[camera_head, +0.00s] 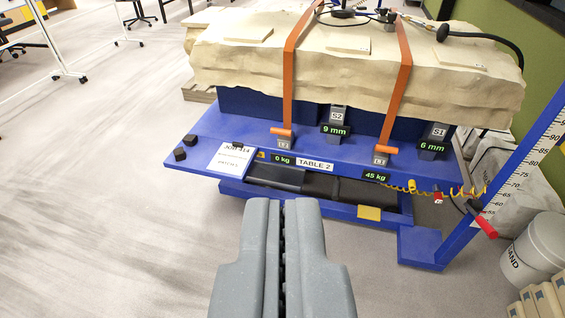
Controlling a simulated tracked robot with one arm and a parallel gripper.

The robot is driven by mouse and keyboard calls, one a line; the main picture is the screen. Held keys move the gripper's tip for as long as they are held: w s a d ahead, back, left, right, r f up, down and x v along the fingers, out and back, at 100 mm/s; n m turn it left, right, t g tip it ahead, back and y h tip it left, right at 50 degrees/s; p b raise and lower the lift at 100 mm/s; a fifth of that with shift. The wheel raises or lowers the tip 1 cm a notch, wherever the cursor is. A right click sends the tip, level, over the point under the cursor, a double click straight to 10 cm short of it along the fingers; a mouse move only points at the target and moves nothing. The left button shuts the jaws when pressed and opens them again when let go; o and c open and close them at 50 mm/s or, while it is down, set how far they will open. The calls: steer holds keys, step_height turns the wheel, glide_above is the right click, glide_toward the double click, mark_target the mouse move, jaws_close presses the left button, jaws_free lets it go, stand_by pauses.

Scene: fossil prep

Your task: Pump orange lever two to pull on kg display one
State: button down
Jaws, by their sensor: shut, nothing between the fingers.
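The blue table marked TABLE 2 (315,165) stands ahead. Two orange levers lie on its front edge at the ends of the orange straps: the left lever (281,132) and the right lever (386,150). Each has a small tag below it, too small to read surely. A kg display (283,160) under the left lever reads 0 kg. Another kg display (376,176) under the right lever reads 45 kg. My gripper (283,203) is shut and empty, in front of the table and apart from both levers.
A large pale block (350,70) is strapped on the table. Display S2 (335,130) reads 9 mm; display S1 (432,145) reads 6 mm. A blue scaled post (510,165) and white bucket (540,245) stand right.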

stand_by(0.3)
step_height(320, 180, up, 16)
steer(key=p, duration=1.6)
steer(key=shift+w, duration=0.1)
